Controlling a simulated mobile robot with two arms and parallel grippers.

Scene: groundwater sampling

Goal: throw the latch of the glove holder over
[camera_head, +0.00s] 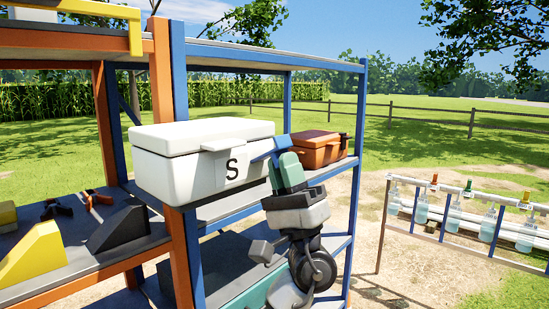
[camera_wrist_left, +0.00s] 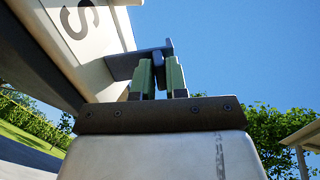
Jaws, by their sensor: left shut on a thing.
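The white box marked "S" (camera_head: 205,165), which I take for the glove holder, sits on the blue shelf rack with its lid down. A blue latch lever (camera_head: 270,152) sticks out beside its right end; it shows dark blue in the left wrist view (camera_wrist_left: 124,66). My left gripper (camera_head: 288,163), with green fingers, stands at the right end of the box, pointing up. In the left wrist view, its fingers (camera_wrist_left: 161,78) are on either side of the lever, shut on it. The part between the fingers is mostly hidden. My right gripper is not in view.
An orange-brown case (camera_head: 317,148) stands on the same rack just behind my left gripper. The rack's blue post (camera_head: 356,190) is to the right. An orange-framed shelf (camera_head: 90,275) is at the left. A rail with several bottles (camera_head: 470,205) stands apart at the right.

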